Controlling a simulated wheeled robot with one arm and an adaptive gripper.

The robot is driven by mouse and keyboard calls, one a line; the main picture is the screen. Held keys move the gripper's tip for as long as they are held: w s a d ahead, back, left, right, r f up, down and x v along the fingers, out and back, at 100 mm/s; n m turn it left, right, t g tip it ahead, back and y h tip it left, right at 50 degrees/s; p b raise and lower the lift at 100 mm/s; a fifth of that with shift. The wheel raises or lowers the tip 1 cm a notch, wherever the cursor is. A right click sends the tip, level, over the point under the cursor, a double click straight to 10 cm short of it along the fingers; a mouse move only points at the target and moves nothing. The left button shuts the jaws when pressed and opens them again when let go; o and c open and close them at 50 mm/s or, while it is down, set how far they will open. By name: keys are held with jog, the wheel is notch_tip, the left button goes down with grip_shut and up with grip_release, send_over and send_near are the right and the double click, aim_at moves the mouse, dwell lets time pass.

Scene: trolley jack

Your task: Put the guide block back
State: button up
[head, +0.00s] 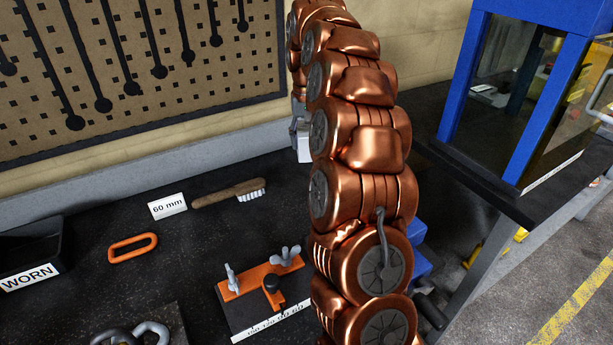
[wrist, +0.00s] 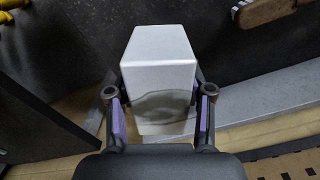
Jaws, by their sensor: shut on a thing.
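The guide block appears to be the pale grey block (wrist: 160,68) with bevelled edges in the wrist view. My gripper (wrist: 160,108) is shut on it, with one purple-padded finger at each side. The block fills the space between the fingers, and its underside is out of sight. In the head view a pale grey piece (head: 302,142), which looks like the same block, shows at the left edge of my copper arm above the back of the bench. My arm hides most of the gripper there.
On the dark bench (head: 95,240) lie a brush (head: 228,194), a "60 mm" label (head: 167,206), an orange link (head: 132,247) and an orange fixture (head: 262,277) with wing nuts. A "WORN" bin (head: 32,245) stands left. A blue-framed enclosure (head: 478,75) stands right. A pegboard (head: 200,70) hangs behind.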

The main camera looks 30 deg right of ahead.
jog(key=shift+f+p, duration=1)
jog(key=shift+f, duration=3.6)
jog(key=shift+f, duration=0.1)
jog(key=o, duration=1.4)
notch_tip(320, 180, up, 11)
jog(key=b, duration=0.2)
jog(key=shift+b, duration=0.3)
jog(key=shift+r, duration=0.6)
